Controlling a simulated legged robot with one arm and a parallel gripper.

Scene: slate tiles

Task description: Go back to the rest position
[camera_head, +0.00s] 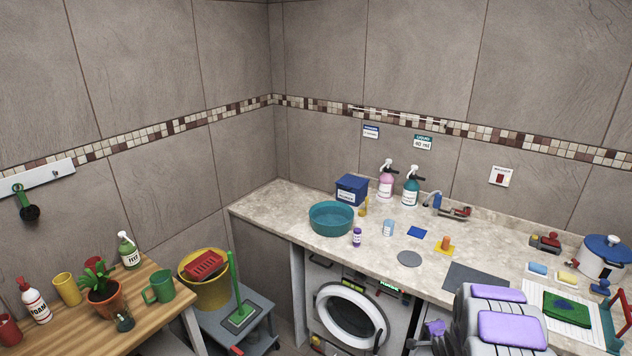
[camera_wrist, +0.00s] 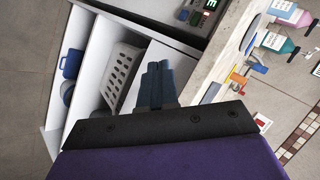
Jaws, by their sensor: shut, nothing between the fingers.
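My gripper (camera_wrist: 157,82) shows in the wrist view as two dark blue-grey fingers pressed together, with nothing between them. It points toward the front of the counter, over a white open cabinet with a perforated basket (camera_wrist: 123,72) inside. In the head view, my arm's grey and lilac links fill the lower right, in front of the counter edge. The gripper's fingers cannot be made out there.
A washing machine (camera_head: 349,318) stands below.

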